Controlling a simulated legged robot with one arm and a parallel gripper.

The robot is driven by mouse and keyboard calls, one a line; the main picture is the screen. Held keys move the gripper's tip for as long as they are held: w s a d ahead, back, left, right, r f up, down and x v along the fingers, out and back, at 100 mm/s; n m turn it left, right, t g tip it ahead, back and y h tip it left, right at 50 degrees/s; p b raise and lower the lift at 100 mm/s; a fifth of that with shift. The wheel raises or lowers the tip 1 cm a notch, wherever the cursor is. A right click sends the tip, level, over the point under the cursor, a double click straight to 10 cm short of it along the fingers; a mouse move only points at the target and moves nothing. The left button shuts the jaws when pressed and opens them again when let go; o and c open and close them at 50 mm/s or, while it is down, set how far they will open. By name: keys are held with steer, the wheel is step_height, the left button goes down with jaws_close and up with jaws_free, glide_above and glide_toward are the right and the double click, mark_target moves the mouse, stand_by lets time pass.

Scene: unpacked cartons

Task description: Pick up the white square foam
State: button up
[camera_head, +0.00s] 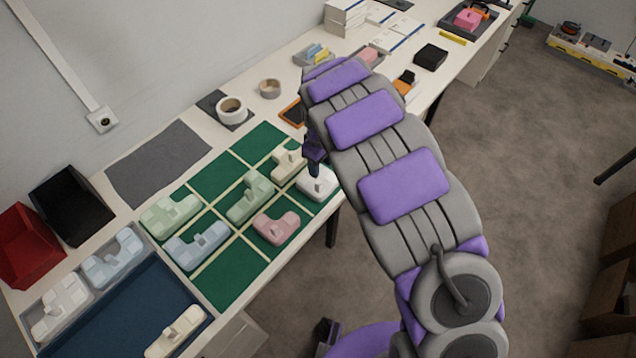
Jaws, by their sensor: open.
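The white square foam (317,186) lies on the green grid mat (219,275), in a cell near its right corner. It is a pale block with a raised part on top. My gripper (314,170) points down directly over it, with its tips at or just above the raised part. The arm comes in from the right and hides part of the gripper, so the gap between the fingers and any contact with the foam are not clear. The fingers are open.
Other foam pieces lie close by in the grid: cream (289,163), green (250,197), pink (276,228) and blue (197,244). A blue tray (120,318) holds more pieces at the lower left. Tape rolls (231,110) stand behind the mat.

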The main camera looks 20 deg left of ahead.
mark_target(319, 182)
steer(key=f, duration=0.3)
steer(key=shift+d+f+b, duration=0.2)
steer(key=shift+d+b, duration=0.05)
steer(key=shift+b, duration=0.05)
steer(key=a+f, duration=0.1)
steer(key=a+f+b, duration=0.1)
steer(key=f, duration=0.1)
steer(key=shift+s+a+f, duration=0.1)
steer(key=shift+s+a, duration=0.05)
steer(key=shift+a, duration=0.05)
steer(key=f, duration=0.1)
steer(key=d+f+b, duration=0.1)
steer(key=f, duration=0.1)
steer(key=shift+d, duration=0.5)
steer(key=shift+a+f, duration=0.15)
steer(key=shift+a, duration=0.65)
steer(key=c, duration=0.5)
steer(key=shift+c, duration=0.6)
steer(key=shift+d, duration=0.3)
jaws_close()
steer(key=shift+d, duration=0.3)
